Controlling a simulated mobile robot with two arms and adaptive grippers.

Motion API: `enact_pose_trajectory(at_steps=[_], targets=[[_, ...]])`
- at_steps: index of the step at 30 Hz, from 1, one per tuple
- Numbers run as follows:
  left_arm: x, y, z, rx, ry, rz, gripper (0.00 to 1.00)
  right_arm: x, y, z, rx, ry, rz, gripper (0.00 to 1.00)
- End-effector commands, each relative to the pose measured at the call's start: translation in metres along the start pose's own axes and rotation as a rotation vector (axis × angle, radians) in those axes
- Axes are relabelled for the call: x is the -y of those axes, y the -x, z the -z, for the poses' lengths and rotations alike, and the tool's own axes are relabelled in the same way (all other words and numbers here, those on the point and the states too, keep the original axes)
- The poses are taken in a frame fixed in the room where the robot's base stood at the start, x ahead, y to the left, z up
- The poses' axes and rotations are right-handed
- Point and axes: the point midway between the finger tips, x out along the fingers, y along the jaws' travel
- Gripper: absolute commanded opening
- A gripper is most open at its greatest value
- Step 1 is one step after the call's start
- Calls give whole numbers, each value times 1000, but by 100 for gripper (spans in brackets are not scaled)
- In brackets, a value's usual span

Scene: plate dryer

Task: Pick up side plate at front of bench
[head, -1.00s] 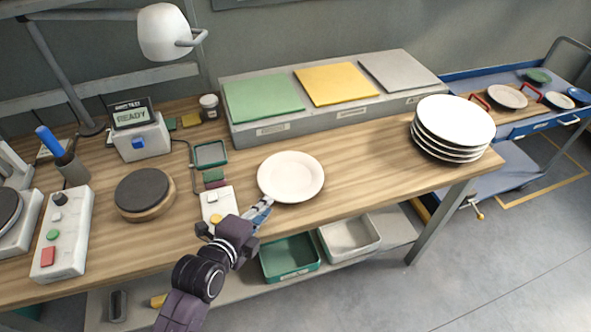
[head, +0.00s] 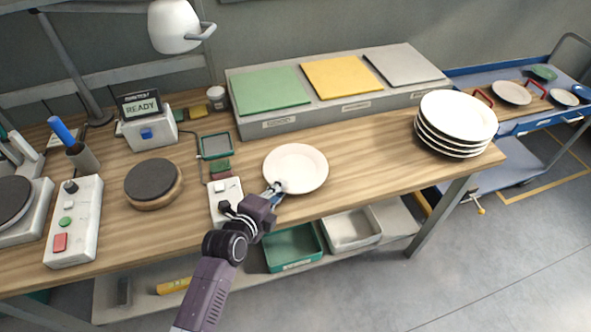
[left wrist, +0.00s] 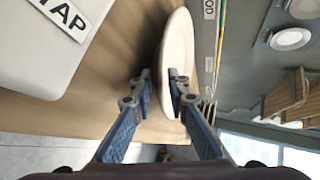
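The side plate (head: 297,166) is white and round and lies near the front edge of the bench (head: 365,158), in the middle of the head view. My left gripper (head: 278,188) is at its near left rim. In the left wrist view the plate (left wrist: 177,50) shows nearly edge-on. The fingers of my left gripper (left wrist: 160,88) are apart, one on each side of the rim, with a gap between the left-hand finger and the plate. The right-hand finger covers part of the plate. My right gripper is in neither view.
A stack of white plates (head: 457,122) stands at the bench's right end. A grey block with green, yellow and grey pads (head: 342,78) lies behind. A white button box (head: 226,198) is left of the plate. Bare wood lies right of the plate.

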Motion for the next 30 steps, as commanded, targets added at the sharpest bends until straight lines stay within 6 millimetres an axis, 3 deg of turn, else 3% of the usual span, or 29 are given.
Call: enact_pose_trajectory(at_steps=[5,23,30], targets=[[0,0,0,0,0,-1,0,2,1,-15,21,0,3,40],[5,2,0,0,0,4,0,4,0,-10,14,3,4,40],[30,13,0,0,-2,8,0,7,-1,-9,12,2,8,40]])
